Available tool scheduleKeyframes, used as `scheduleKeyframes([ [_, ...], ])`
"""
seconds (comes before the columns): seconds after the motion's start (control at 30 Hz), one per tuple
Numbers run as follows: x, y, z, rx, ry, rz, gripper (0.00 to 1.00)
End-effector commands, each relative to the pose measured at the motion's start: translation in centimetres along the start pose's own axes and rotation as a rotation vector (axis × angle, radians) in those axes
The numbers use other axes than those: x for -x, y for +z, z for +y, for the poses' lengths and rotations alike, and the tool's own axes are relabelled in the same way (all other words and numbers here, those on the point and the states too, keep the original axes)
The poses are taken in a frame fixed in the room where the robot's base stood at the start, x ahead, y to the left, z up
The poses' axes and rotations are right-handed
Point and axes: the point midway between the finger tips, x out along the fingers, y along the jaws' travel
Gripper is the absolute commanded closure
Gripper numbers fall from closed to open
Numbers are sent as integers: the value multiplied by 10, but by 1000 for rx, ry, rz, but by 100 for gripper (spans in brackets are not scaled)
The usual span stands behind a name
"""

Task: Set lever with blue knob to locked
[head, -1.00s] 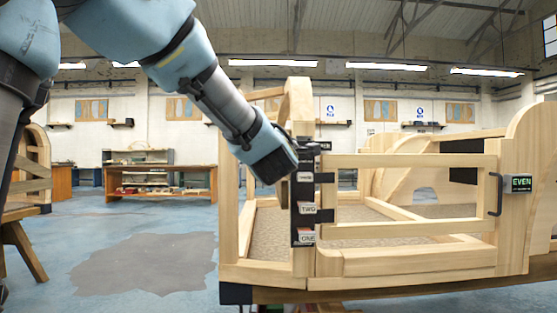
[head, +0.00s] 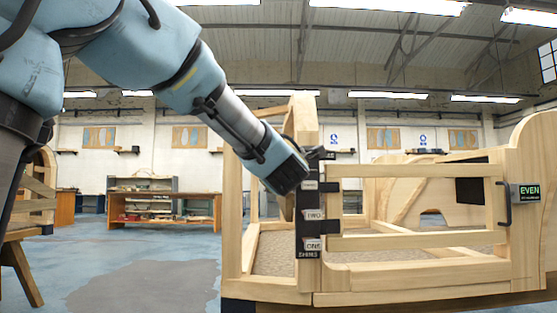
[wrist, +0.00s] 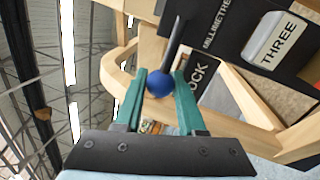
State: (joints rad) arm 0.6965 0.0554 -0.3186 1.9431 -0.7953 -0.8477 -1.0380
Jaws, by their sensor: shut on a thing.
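The blue knob (wrist: 160,83) of the lever sits between the two green fingers of my gripper (wrist: 161,90) in the wrist view. The gripper is shut on it. In the head view my gripper (head: 291,205) is at the upper part of the black strip (head: 308,228) on the wooden post. The knob is hidden there behind my wrist.
A wooden frame with a barred gate (head: 420,240) stands right of the strip. A display reading "EVEN" (head: 527,194) and a black handle (head: 505,203) are at its right. A label "THREE" (wrist: 279,40) is close to the fingers. Workbenches (head: 165,210) stand far behind.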

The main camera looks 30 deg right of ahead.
Motion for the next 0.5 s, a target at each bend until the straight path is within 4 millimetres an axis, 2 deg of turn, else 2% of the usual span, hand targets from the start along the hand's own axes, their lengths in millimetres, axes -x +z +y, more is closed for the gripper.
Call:
scheduleKeyframes([
  [0.07, 0, -1, -2, 0, -4, 2, 100],
  [0.1, 0, -1, -2, 0, -5, 2, 58],
  [0.33, 0, -1, -2, 0, -3, 1, 32],
  [0.5, 0, 0, -2, -1, -2, 0, 31],
])
